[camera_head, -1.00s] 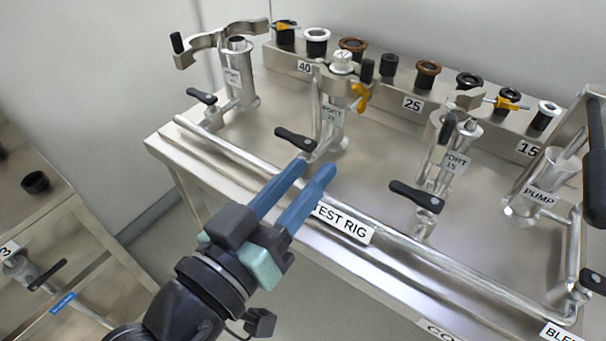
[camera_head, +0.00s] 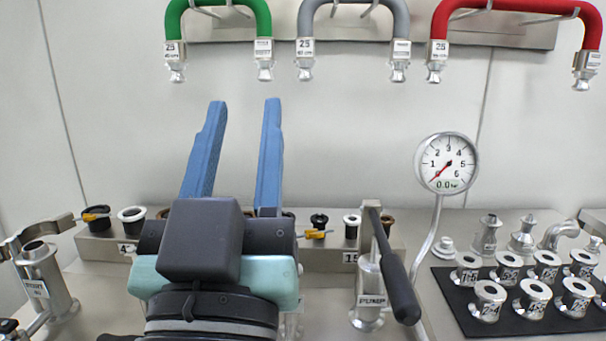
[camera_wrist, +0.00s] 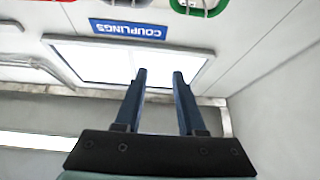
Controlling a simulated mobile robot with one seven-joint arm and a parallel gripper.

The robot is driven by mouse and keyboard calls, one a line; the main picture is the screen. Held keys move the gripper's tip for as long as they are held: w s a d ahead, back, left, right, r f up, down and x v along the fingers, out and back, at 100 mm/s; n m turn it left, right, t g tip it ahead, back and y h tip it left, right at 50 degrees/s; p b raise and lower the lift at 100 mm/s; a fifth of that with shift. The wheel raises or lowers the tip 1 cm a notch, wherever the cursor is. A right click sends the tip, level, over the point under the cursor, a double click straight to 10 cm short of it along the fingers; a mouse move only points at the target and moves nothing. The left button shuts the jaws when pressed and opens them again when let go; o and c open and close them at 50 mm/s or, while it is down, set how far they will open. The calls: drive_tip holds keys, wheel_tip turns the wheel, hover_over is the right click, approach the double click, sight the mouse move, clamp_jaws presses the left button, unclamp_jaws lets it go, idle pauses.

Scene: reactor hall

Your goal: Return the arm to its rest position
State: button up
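My gripper (camera_head: 244,108) stands upright in the head view, its two blue fingers pointing up in front of the pale wall. The fingers are apart with nothing between them. The wrist and gripper body hide the middle of the test rig. The rest of the arm is out of view.
Green (camera_head: 262,18), grey (camera_head: 352,8) and red (camera_head: 440,20) hoses hang on the wall above. The pump lever (camera_head: 400,275) rises right of my wrist. A pressure gauge (camera_head: 446,163) reads 0.0. A black mat (camera_head: 455,300) holds several metal fittings.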

drive_tip(key=s+d+r+t, duration=0.3)
drive_tip(key=s+d+r, duration=0.15)
drive_tip(key=r, duration=0.35)
wheel_tip(320, 180, up, 19)
drive_tip(key=p, duration=1.8)
drive_tip(key=shift+w+f+m+p, duration=0.15)
drive_tip(key=shift+w+m+p, duration=0.15)
drive_tip(key=shift+w+p, duration=0.15)
